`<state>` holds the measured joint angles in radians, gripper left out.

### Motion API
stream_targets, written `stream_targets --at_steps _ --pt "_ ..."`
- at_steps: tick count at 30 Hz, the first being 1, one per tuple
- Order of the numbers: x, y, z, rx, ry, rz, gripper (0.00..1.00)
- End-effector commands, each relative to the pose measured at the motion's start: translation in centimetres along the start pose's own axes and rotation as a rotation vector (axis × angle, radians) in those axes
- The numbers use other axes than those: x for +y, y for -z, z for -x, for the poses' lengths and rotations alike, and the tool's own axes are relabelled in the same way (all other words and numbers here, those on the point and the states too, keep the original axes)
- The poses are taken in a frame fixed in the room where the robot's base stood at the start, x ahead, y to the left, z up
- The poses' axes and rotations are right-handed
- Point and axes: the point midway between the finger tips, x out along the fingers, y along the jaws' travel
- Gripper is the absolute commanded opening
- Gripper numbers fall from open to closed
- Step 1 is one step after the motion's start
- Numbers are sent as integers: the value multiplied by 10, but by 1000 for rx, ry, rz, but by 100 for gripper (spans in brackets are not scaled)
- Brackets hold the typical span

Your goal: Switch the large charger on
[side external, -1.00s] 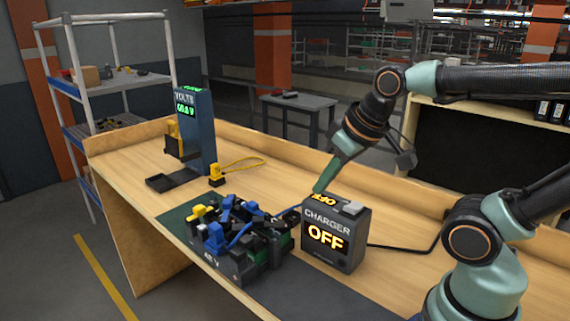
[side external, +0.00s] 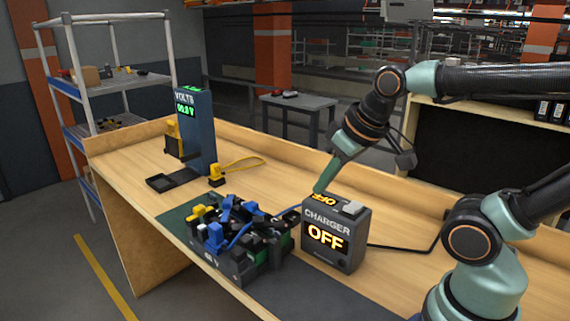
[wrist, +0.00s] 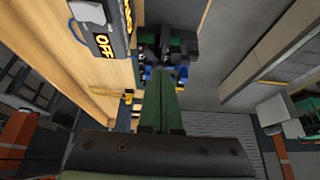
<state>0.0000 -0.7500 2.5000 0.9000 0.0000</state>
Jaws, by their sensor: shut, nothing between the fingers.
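The large charger (side external: 336,232) is a dark box on the bench, and its front reads CHARGER and a lit OFF. A lit OFF also shows on its top, left of a light grey switch (side external: 352,208). In the wrist view the charger (wrist: 106,46) is at the upper left, with the grey switch (wrist: 88,12) near the top edge. My gripper (side external: 317,191) is shut and empty, pointing down by the charger's top left back edge; I cannot tell whether it touches. In the wrist view its green fingers (wrist: 160,90) lie together, right of the charger.
A battery pack (side external: 235,245) with blue, yellow and black parts sits close left of the charger. A blue volt meter (side external: 195,135) stands farther back, with a yellow plug (side external: 216,176) and cable beside it. A black cable (side external: 400,248) runs right from the charger.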

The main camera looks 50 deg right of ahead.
Motion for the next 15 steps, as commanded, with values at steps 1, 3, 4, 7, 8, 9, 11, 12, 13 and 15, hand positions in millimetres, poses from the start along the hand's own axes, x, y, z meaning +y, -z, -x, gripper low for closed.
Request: stream_targets --at_steps 1,3,4,7,8,9,11,12,13,15 --pt "0 0 0 0 0 0 0" --pt "0 0 0 0 0 0 0" --pt "0 0 0 0 0 0 0" --pt "0 0 0 0 0 0 0" --pt "0 0 0 0 0 0 0" --pt "0 0 0 0 0 0 0" --pt "0 0 0 -1 0 0 0" --pt "2 0 0 -6 -2 0 0" --pt "3 0 -1 -14 -5 0 0" --pt "11 -1 -3 -52 -16 -1 0"
